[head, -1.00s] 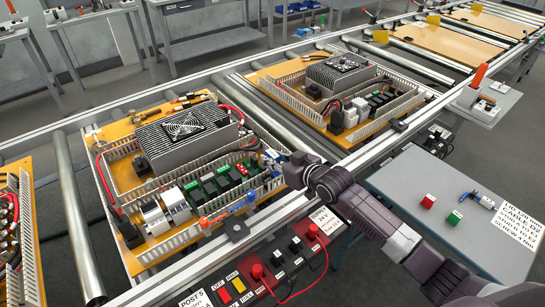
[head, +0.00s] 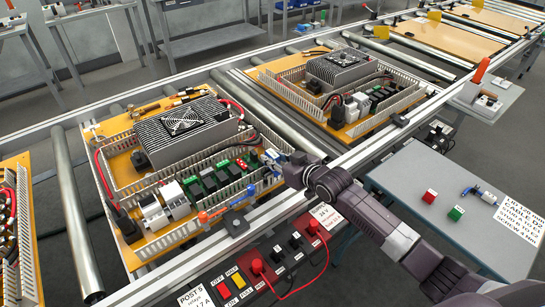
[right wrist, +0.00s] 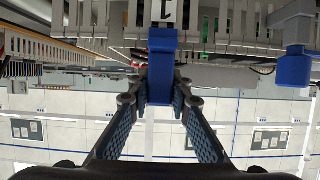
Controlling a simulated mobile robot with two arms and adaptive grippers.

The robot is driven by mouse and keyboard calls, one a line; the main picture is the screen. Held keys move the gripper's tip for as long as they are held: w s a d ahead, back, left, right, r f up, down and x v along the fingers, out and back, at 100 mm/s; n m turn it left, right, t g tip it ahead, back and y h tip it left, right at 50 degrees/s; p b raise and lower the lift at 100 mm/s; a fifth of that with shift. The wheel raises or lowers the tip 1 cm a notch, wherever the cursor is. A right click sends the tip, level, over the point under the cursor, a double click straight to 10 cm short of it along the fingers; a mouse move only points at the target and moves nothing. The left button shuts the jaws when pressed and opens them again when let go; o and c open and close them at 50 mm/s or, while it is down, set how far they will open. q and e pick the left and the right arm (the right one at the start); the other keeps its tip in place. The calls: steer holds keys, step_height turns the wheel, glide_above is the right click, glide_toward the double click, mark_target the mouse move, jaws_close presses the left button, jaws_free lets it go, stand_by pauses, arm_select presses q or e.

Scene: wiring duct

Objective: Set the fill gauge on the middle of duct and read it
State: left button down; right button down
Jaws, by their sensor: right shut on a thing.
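The fill gauge (right wrist: 162,70) is a blue piece with a white, black-marked part above it in the right wrist view. My right gripper (right wrist: 160,92) is shut on its blue part. In the head view my right gripper (head: 280,162) is at the right end of the near slotted grey duct (head: 236,190) on the middle panel; the gauge is mostly hidden there. In the wrist view the white part is in front of the duct's slotted wall (right wrist: 215,22). I cannot tell whether it touches the duct. My left gripper is out of view.
A blue and orange tool (head: 215,213) lies along the panel's front edge. A finned heatsink box (head: 185,132) stands behind the duct. A red-and-black switch box (head: 270,270) is in front.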

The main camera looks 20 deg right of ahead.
steer(key=c, duration=1.7)
jaws_free()
steer(key=shift+v, duration=6.05)
steer(key=shift+f, duration=0.1)
